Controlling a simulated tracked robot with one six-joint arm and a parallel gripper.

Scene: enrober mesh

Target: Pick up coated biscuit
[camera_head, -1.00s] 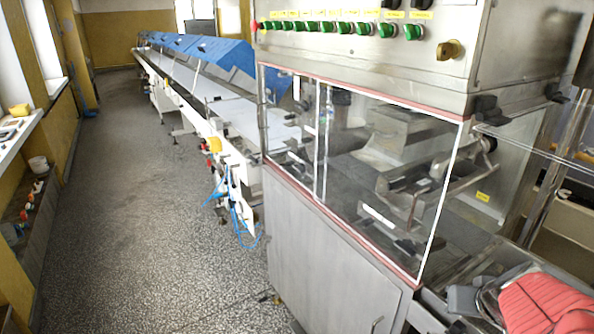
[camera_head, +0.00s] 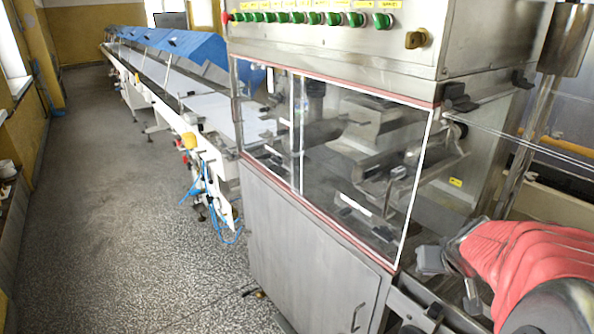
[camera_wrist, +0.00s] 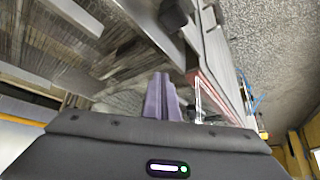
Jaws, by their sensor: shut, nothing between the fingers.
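I cannot make out any coated biscuit in either view. In the wrist view my gripper (camera_wrist: 160,78) shows two purple-grey fingers, pressed together and empty, pointing away over blurred grey machine parts. In the head view my red-sleeved arm reaches in at the lower right, beside the near end of the steel machine (camera_head: 318,255). The contact between the fingers and any surface cannot be told.
The machine has a clear panel with a white and red frame (camera_head: 418,185) and a row of green knobs (camera_head: 313,18) above. A long conveyor with blue covers (camera_head: 190,45) runs back from it. The speckled floor (camera_head: 110,200) at left is clear.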

